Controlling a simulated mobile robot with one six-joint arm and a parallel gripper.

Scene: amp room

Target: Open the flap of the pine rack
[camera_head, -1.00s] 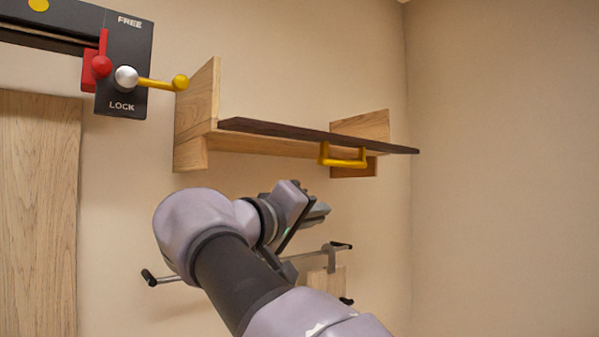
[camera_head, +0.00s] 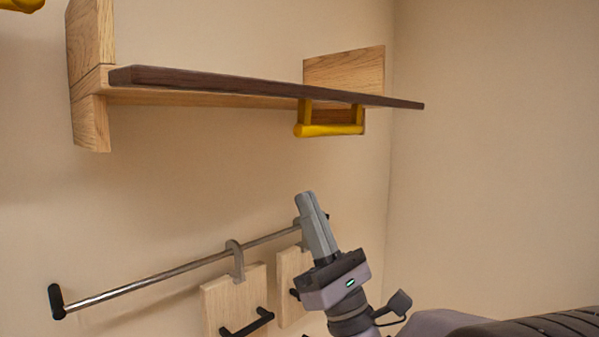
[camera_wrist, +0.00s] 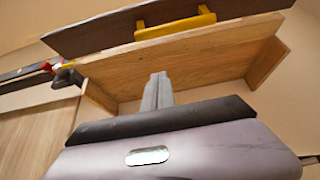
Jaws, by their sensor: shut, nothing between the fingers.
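The pine rack (camera_head: 92,45) is fixed high on the wall, with wooden end pieces on both sides. Its flap is a dark brown board (camera_head: 210,82) that stands out roughly level from the rack. In the wrist view the flap (camera_wrist: 100,35) and handle (camera_wrist: 175,25) are at the top, beyond the fingers. My gripper (camera_head: 305,195) is shut and empty, pointing up below the handle and apart from it. It also shows in the wrist view (camera_wrist: 158,76), in front of the rack's pale underside.
A metal rail (camera_head: 150,287) with black ends runs along the wall below the rack. Wooden boards with black handles (camera_head: 235,300) hang from it by hooks, close to my gripper. A lever panel (camera_wrist: 62,75) shows at left in the wrist view. The right wall is bare.

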